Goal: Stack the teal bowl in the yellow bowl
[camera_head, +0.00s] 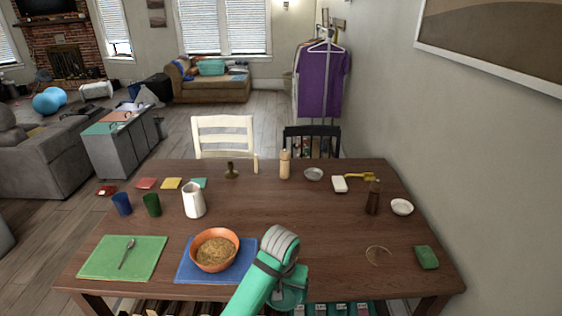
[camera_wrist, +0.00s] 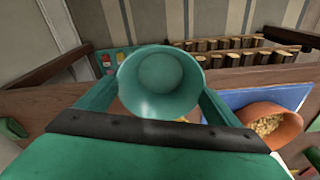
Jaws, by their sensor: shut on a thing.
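The teal bowl (camera_wrist: 162,82) is between the fingers of my gripper (camera_wrist: 160,103) in the wrist view, with its round opening facing the camera. My gripper is shut on it. In the head view the teal bowl (camera_head: 288,298) shows partly beside my arm, near the table's front edge. I cannot clearly identify the yellow bowl in the head view; my arm hides part of the table there. A small yellow patch (camera_wrist: 183,119) shows just below the teal bowl in the wrist view, too little to tell what it is.
An orange bowl (camera_head: 214,250) of grain sits on a blue placemat (camera_head: 187,271), left of my arm. A green placemat (camera_head: 98,258) holds a spoon. A white pitcher (camera_head: 194,201), cups and bottles stand farther back. Right of my arm, the wooden table (camera_head: 335,225) is mostly clear.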

